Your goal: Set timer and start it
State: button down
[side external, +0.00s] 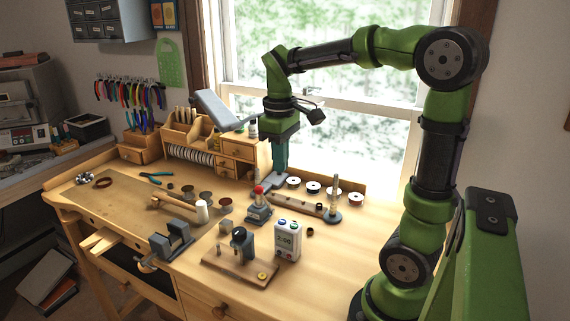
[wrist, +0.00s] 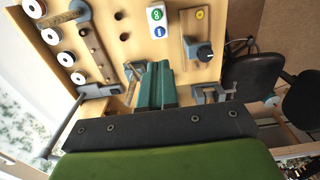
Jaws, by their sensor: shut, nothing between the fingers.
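The timer (side external: 287,240) is a small white upright box with a green-tinted display on its front and coloured buttons on top. It stands on the bench near the middle. The display appears to read 3:00, but it is small. In the wrist view the timer (wrist: 156,22) shows from above, with a green and a blue button on its top. My gripper (side external: 280,172) points down with its teal fingers together and nothing between them. It is above the bench, behind the timer and clear of it. In the wrist view the fingertips (wrist: 158,64) are below the timer in the picture.
A red-topped grey device (side external: 259,210) stands between my gripper and the timer. A wooden board with a small dark device (side external: 243,245) lies left of the timer. A rack with spools (side external: 312,188) is behind it to the right.

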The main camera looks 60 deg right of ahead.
aim_at(282, 221)
jog(key=shift+f, duration=0.1)
notch_tip(282, 221, down, 14)
jog(key=shift+r, duration=0.1)
dwell(0.4)
jog(key=shift+s+f, duration=0.1)
jog(key=shift+f, duration=0.85)
jog(key=shift+r, duration=0.1)
notch_tip(282, 221, up, 9)
jog(key=shift+w+r, duration=0.15)
jog(key=shift+w, duration=0.25)
